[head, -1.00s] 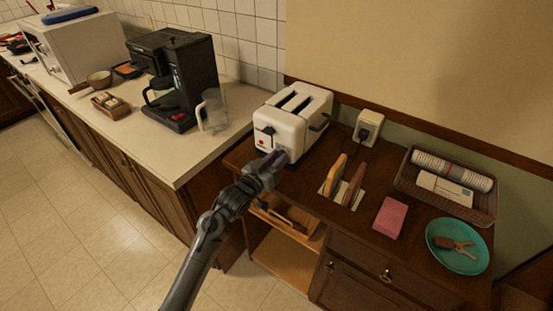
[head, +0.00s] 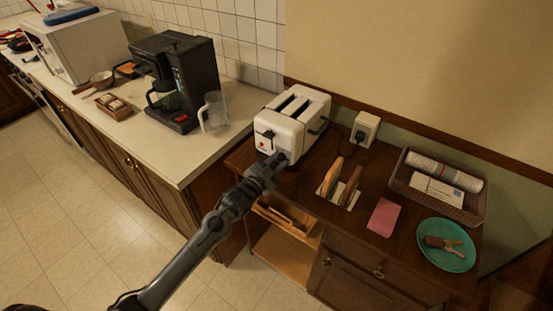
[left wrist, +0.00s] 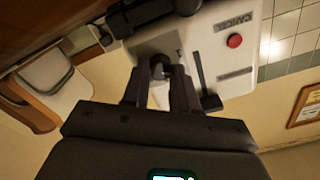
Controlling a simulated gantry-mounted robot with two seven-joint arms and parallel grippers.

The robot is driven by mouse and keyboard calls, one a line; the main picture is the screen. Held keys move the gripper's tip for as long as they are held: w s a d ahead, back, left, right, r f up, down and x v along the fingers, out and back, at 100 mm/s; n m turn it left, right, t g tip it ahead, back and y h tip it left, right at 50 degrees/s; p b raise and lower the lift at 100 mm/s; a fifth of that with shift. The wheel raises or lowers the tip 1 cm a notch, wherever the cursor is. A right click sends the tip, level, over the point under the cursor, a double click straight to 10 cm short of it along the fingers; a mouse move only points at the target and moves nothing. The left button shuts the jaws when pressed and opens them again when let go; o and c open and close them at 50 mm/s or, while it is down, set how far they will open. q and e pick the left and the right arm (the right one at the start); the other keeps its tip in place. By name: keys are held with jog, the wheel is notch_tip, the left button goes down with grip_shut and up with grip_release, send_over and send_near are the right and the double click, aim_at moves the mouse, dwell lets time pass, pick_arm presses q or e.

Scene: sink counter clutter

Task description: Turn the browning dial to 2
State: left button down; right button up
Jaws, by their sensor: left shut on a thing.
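The white toaster (head: 291,118) stands on the dark wooden cabinet, its control side toward me. My left gripper (head: 275,162) is at the lower front of the toaster. In the left wrist view, my left gripper (left wrist: 160,82) is shut on the dark browning dial (left wrist: 161,65), with a finger on each side of it. The dial's pointer and most of its number markings are hidden or too small to read. The red cancel button (left wrist: 234,40) and a dark lever (left wrist: 208,100) sit beside the dial on the panel. My right gripper is not in view.
A toast rack with bread slices (head: 341,183), a pink sponge (head: 383,217), a wicker basket (head: 475,204) and a teal plate (head: 452,259) stand right of the toaster. A glass mug (head: 214,112) and a black coffee maker (head: 186,75) stand left on the pale counter.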

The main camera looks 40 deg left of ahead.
pick_arm(q)
jog(key=shift+m, duration=0.6)
jog(key=c, duration=0.9)
grip_release()
jog(key=shift+o, duration=0.2)
jog(key=s, duration=1)
jog(key=shift+s+d, duration=0.4)
jog(key=shift+d, duration=0.05)
jog(key=shift+f, duration=0.1)
